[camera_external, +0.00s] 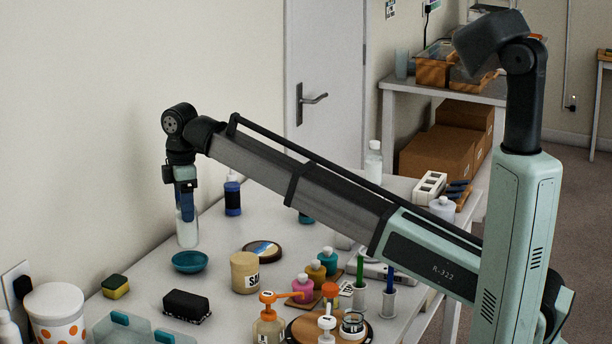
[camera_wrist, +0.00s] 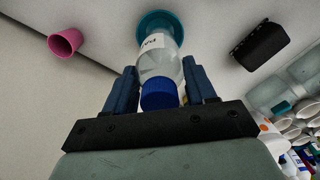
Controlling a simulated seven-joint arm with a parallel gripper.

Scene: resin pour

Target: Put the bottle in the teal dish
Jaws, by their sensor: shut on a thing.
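My gripper (camera_external: 187,208) points down over the far left part of the table, shut on a clear bottle (camera_external: 187,236). The bottle hangs upright with its lower part showing below the fingers. In the wrist view the bottle (camera_wrist: 158,62) has a blue cap and a white label, and sits between the two blue fingers of my gripper (camera_wrist: 161,72). The teal dish (camera_external: 190,263) is on the table just below the bottle's base. In the wrist view the dish (camera_wrist: 172,22) shows behind the bottle's far end. The exact gap between base and dish is hard to tell.
A black block (camera_external: 186,306) and a yellow-green sponge (camera_external: 115,286) lie nearer the camera. A tan jar (camera_external: 244,272) stands right of the dish. A dark blue bottle (camera_external: 233,196) stands behind. A pink cup (camera_wrist: 66,43) shows in the wrist view.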

